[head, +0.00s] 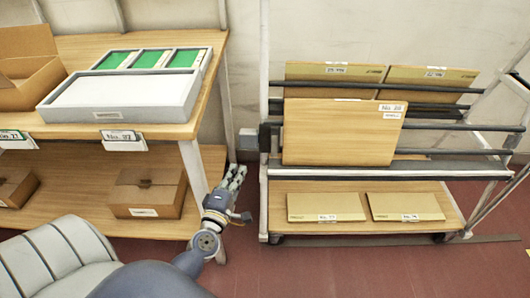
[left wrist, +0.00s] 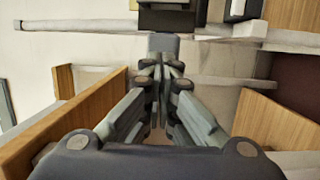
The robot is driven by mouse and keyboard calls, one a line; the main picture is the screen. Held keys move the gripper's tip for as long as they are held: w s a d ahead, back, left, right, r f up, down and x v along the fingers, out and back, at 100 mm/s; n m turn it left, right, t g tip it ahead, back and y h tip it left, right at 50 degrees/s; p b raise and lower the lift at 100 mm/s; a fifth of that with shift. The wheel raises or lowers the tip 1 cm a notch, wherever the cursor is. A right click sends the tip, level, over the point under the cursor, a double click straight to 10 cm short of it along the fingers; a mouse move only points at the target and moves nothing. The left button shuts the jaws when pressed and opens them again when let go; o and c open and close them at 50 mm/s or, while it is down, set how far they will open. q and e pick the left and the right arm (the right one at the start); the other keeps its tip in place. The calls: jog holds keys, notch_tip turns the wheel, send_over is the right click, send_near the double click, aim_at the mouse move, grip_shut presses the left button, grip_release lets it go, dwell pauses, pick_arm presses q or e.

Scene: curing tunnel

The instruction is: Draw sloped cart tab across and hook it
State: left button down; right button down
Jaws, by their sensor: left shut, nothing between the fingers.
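The cart (head: 264,205) stands at the right, with a white frame, dark crossbars and sloped rows of boards. A grey bar (head: 400,171) runs across its front, below the large front board (head: 340,131). I cannot tell which part is the tab or its hook. My left gripper (head: 238,170) is shut and empty, in the gap between the wooden shelf and the cart's left post, apart from the cart. In the left wrist view its fingers (left wrist: 165,75) are together, pointing toward a dark block (left wrist: 172,14) at the top. My right gripper is out of view.
A wooden shelf (head: 80,165) at the left holds a grey tray (head: 120,98) with green inserts and cardboard boxes (head: 147,192). A small grey box (head: 248,140) is by the wall, between shelf and cart. Red floor (head: 350,270) in front of the cart is clear.

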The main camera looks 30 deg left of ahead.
aim_at(251, 141)
pick_arm(q)
jog(key=x, duration=1)
jog(key=shift+w+a, duration=0.15)
jog(key=shift+w, duration=0.1)
jog(key=d, duration=0.1)
jog(key=w+d, duration=0.1)
jog(key=d, duration=0.1)
jog(key=shift+w+d+f, duration=0.1)
jog(key=shift+w+d, duration=0.2)
jog(key=shift+w, duration=0.05)
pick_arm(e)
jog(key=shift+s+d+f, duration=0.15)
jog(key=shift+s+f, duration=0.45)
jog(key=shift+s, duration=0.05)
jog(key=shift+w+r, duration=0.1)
